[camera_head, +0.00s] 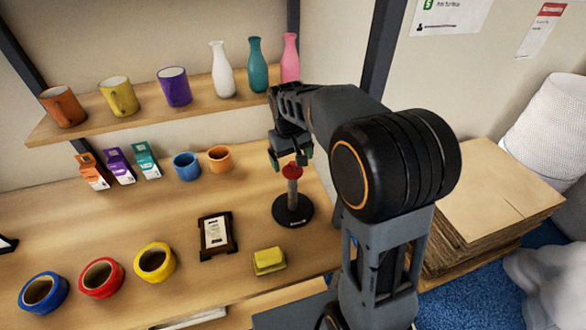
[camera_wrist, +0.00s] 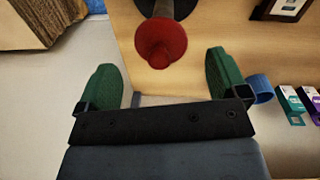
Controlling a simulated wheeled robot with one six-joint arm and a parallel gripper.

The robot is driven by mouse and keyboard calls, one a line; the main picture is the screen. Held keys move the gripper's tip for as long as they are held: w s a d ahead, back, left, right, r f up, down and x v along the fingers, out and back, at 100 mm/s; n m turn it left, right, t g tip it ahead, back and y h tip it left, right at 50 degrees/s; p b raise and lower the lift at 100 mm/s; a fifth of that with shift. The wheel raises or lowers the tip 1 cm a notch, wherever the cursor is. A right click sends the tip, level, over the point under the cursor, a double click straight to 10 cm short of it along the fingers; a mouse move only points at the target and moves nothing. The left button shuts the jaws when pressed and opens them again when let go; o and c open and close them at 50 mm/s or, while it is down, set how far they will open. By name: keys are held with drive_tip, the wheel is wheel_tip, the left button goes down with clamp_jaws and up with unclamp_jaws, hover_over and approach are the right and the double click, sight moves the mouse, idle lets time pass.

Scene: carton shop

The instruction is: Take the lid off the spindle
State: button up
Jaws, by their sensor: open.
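The spindle (camera_head: 293,209) stands upright on the table, a grey post on a round black base. A red lid (camera_head: 292,170) sits on top of the post. In the wrist view the red lid (camera_wrist: 160,42) shows from above, with the spindle's dark base (camera_wrist: 185,8) partly cut off behind it. My gripper (camera_head: 291,157) is just above the lid in the head view. In the wrist view my gripper (camera_wrist: 168,80) is open and empty, its green fingers wide apart, with the lid ahead of the gap and no visible contact.
A framed card (camera_head: 216,235) and a yellow block (camera_head: 268,261) stand near the spindle. Blue (camera_head: 186,166) and orange (camera_head: 219,158) cups are behind it to the left. The shelf (camera_head: 200,101) above holds mugs and bottles. Tape rolls (camera_head: 101,278) are at front left.

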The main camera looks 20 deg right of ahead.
sight(292, 163)
drive_tip(key=shift+d+f, duration=0.1)
drive_tip(key=shift+f, duration=1.55)
drive_tip(key=c, duration=1)
drive_tip(key=shift+r, duration=0.1)
